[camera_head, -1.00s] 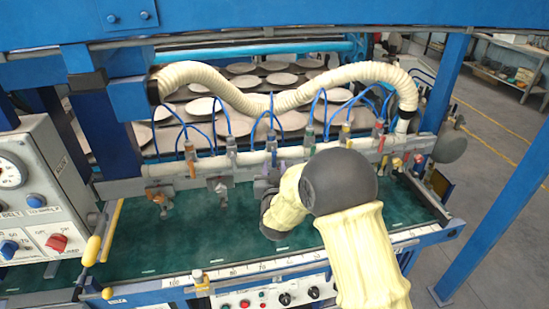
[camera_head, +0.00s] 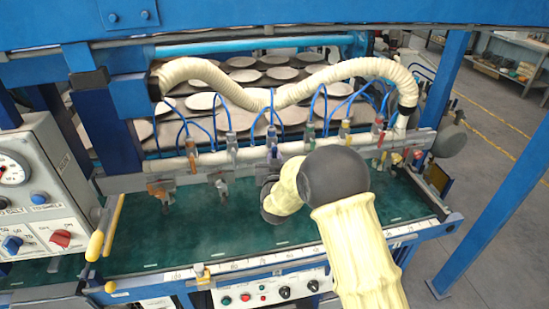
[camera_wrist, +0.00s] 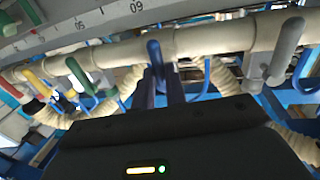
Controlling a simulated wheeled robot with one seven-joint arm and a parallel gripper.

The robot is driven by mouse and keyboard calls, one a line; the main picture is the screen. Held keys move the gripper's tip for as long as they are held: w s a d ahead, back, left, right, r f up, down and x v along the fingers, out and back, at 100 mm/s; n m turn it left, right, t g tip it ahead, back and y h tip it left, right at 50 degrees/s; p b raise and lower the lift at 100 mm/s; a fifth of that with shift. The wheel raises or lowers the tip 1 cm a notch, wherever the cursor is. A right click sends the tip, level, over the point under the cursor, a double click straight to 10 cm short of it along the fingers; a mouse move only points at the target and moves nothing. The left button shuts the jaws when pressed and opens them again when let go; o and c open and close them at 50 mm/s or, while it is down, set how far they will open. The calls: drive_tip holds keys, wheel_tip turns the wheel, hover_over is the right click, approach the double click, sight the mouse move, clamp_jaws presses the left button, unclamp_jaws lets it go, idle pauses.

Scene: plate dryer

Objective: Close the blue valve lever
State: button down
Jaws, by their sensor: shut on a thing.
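The blue valve lever (camera_wrist: 154,52) stands up from the pale pipe (camera_wrist: 215,40) in the middle of the wrist view. My gripper (camera_wrist: 163,80) reaches it from below in that picture, with its dark narrow fingers shut on the lever's lower visible part. In the head view my gripper (camera_head: 268,175) is at the middle of the valve row, in front of the pipe. My own wrist and arm hide part of it, and the grip on the lever cannot be seen clearly there.
A grey lever (camera_wrist: 284,52) is right of the blue one in the wrist view; a green lever (camera_wrist: 79,72) is to its left. Thin blue hoses and a ribbed cream hose (camera_head: 285,98) run above the pipe. A control box (camera_head: 45,190) stands at left.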

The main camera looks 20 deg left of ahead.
drive_tip(key=shift+m+b, duration=0.3)
drive_tip(key=shift+b, duration=0.2)
drive_tip(key=shift+a+f+m+b, duration=0.15)
drive_tip(key=shift+m+b, duration=0.55)
drive_tip(key=shift+b, duration=0.45)
drive_tip(key=m+b, duration=0.2)
drive_tip(key=b, duration=0.1)
drive_tip(key=m+g+b, duration=0.1)
drive_tip(key=m+b, duration=0.1)
drive_tip(key=b, duration=0.1)
drive_tip(key=r+m+g+b, duration=0.1)
drive_tip(key=m+b, duration=0.1)
drive_tip(key=m, duration=0.1)
drive_tip(key=shift+s+a+b, duration=0.25)
drive_tip(key=shift+a+b, duration=0.05)
drive_tip(key=shift+b, duration=0.1)
drive_tip(key=m+b, duration=0.2)
drive_tip(key=m+y+b, duration=0.1)
drive_tip(key=b, duration=0.1)
drive_tip(key=shift+r+m+g, duration=0.35)
drive_tip(key=shift+m+g, duration=0.05)
drive_tip(key=shift+r+m+g+y+b, duration=0.15)
drive_tip(key=shift+r+m+y+b, duration=0.1)
drive_tip(key=shift+m+b, duration=0.55)
drive_tip(key=shift+r+m+g+y+b, duration=0.15)
drive_tip(key=shift+r+m+y+b, duration=0.1)
drive_tip(key=shift+m+b, duration=0.55)
